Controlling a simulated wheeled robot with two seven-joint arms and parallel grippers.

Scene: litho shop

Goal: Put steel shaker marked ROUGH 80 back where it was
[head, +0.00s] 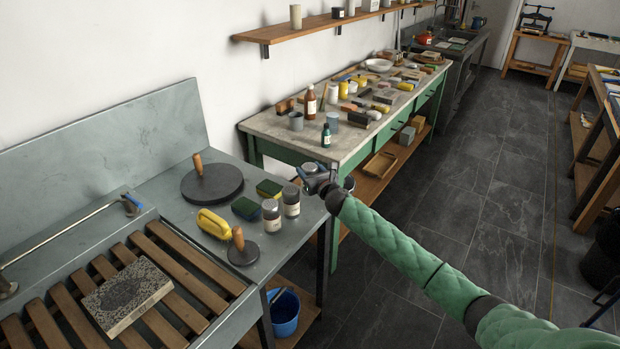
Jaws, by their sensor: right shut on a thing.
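My right gripper (316,181) is at the right edge of the grey steel sink bench, shut on a steel shaker (309,168). Only the grey top of this shaker shows clearly; the gripper covers the rest, and I cannot read a label. Two similar shakers with dark tops and pale labels stand upright on the bench to its left, one nearer (271,216) and one just behind it (291,201). Their labels are too small to read. I cannot tell whether the held shaker touches the bench. My left gripper is not in view.
A stone (125,295) lies on wooden slats. A crowded worktable (262,124) stands behind; a blue bucket (284,315) sits below.

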